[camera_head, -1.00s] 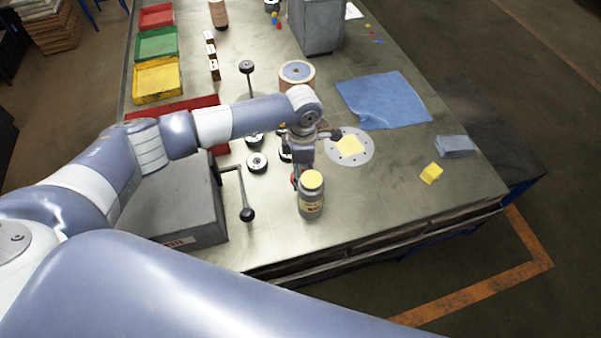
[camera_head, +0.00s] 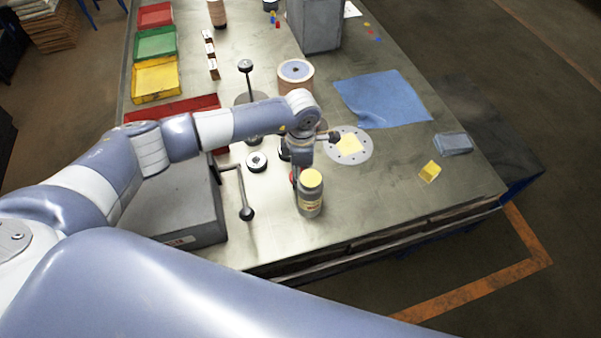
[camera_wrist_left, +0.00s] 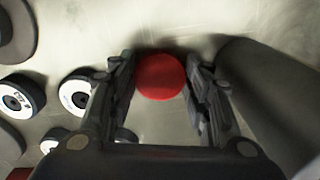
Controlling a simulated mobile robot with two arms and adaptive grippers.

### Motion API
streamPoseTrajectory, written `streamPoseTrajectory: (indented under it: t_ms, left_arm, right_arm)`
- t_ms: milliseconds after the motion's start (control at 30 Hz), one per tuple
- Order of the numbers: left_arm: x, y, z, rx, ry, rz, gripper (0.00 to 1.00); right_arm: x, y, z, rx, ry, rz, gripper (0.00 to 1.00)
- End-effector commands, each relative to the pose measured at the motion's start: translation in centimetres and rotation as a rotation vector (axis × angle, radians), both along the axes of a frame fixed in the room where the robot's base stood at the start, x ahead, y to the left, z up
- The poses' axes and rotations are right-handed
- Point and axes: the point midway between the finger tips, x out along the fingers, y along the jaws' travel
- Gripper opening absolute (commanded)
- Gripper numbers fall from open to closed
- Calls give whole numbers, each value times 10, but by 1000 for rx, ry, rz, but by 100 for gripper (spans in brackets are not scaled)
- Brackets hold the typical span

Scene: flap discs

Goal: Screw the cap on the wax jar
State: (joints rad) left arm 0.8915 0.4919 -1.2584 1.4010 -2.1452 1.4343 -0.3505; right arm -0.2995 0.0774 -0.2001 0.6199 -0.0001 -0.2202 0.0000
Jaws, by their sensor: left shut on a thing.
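The wax jar (camera_head: 310,198), grey with a label and a yellow top, stands upright near the table's front edge. In the left wrist view its dark grey side seems to fill the right (camera_wrist_left: 265,85). My left gripper (camera_head: 296,178) points down just left of and behind the jar. Its fingers are shut on a round red cap (camera_wrist_left: 160,77), seen between the fingertips; only a sliver of red shows in the head view. I cannot tell whether the cap touches the table. My right gripper is not in view.
A grey block with a crank handle (camera_head: 246,212) stands left of the jar. Black-and-white discs (camera_head: 257,162) lie behind it. A perforated round plate (camera_head: 362,158), blue cloth (camera_head: 385,98) and yellow sponge-like block (camera_head: 429,171) are to the right.

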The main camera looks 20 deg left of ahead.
Motion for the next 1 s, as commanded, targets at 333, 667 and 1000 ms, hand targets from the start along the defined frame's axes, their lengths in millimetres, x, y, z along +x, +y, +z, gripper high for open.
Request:
streamPoseTrajectory:
  t_ms: [333, 667, 1000]
  left_arm:
    - [2, 0, 42, -2, -6, -1, 36]
    - [1, 0, 121, 0, -6, -1, 36]
    - [1, 0, 173, 1, -2, 0, 36]
  right_arm:
    - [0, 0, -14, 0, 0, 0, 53]
    - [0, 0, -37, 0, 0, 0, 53]
    - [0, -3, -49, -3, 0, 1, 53]
